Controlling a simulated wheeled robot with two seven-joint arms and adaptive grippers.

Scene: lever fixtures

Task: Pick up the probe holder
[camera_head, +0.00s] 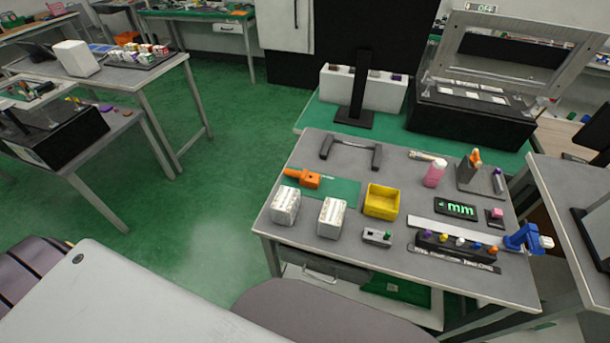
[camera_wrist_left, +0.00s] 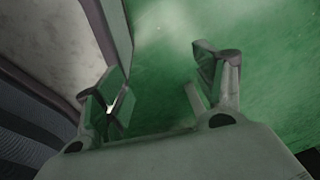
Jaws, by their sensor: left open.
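No single object is clearly recognisable as the probe holder. Candidates on the grey table (camera_head: 300,237) in the head view are a grey stand (camera_head: 480,184) with an orange-tipped piece at the back right, and a black rack (camera_head: 456,250) with several coloured knobs at the front right. A blue clamp-like piece (camera_head: 522,238) sits at the right edge. My left gripper (camera_wrist_left: 160,92) shows only in the left wrist view. Its fingers are apart and empty, above green floor and away from the table objects. My right gripper is not in view.
The grey table also carries two white boxes (camera_head: 286,205) (camera_head: 332,217), a yellow bin (camera_head: 381,202), an orange tool (camera_head: 303,178), a pink bottle (camera_head: 434,173) and a black display (camera_head: 455,209). Open green floor (camera_head: 215,215) lies left of the table.

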